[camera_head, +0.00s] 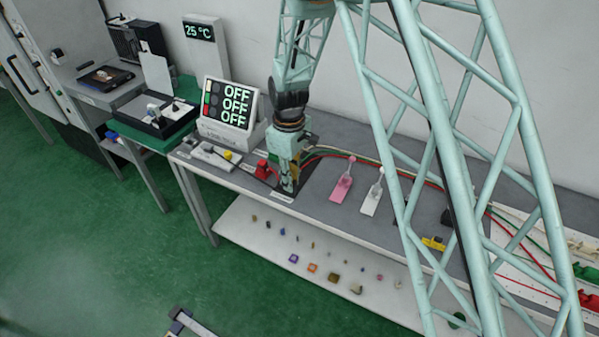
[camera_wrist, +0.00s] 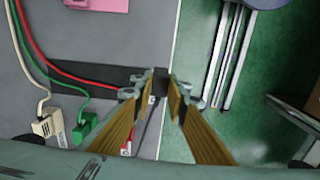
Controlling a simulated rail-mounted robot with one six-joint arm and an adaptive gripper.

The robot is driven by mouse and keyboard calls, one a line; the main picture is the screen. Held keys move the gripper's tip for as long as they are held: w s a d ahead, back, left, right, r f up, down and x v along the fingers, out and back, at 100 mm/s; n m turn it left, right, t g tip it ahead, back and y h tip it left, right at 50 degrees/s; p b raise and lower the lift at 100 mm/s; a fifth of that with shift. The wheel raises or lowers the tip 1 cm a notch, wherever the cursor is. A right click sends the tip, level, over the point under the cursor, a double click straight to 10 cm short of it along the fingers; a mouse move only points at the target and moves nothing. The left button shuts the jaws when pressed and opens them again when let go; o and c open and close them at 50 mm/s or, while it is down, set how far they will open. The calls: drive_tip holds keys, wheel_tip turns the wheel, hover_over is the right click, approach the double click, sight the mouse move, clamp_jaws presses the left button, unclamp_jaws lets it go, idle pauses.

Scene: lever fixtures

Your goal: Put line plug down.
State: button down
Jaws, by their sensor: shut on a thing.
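My gripper (camera_wrist: 161,80) is low over the front strip of the grey bench, close to its front edge. It also shows in the head view (camera_head: 288,187), pointing down. Its fingers are shut on the line plug, which is mostly hidden; only something small and dark shows between the tips. A red cable (camera_wrist: 75,77) runs along the bench and goes out of sight behind the left finger. A red connector (camera_wrist: 127,148) shows partly behind that finger and stands left of my gripper in the head view (camera_head: 262,168). I cannot tell how the cable joins it.
A white plug (camera_wrist: 45,124) and a green plug (camera_wrist: 86,125) lie on the bench with their cables. A pink lever fixture (camera_head: 342,187) and a white one (camera_head: 372,198) stand right of my gripper. A display (camera_head: 229,105) reads OFF on three lines. Small parts lie on the lower shelf (camera_head: 240,220).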

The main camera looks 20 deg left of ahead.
drive_tip(key=shift+s+a, duration=0.25)
drive_tip(key=shift+a, duration=0.15)
drive_tip(key=shift+w, duration=0.15)
drive_tip(key=w+a+f, duration=0.1)
drive_tip(key=w, duration=1.4)
drive_tip(key=shift+f+p, duration=0.2)
drive_tip(key=shift+p, duration=0.1)
drive_tip(key=shift+w+f, duration=0.2)
drive_tip(key=shift+f, duration=0.7)
drive_tip(key=shift+w+f, duration=0.15)
drive_tip(key=shift+f, duration=0.75)
drive_tip(key=shift+f, duration=0.2)
drive_tip(key=c, duration=2.5)
unclamp_jaws()
drive_tip(key=shift+c, duration=0.2)
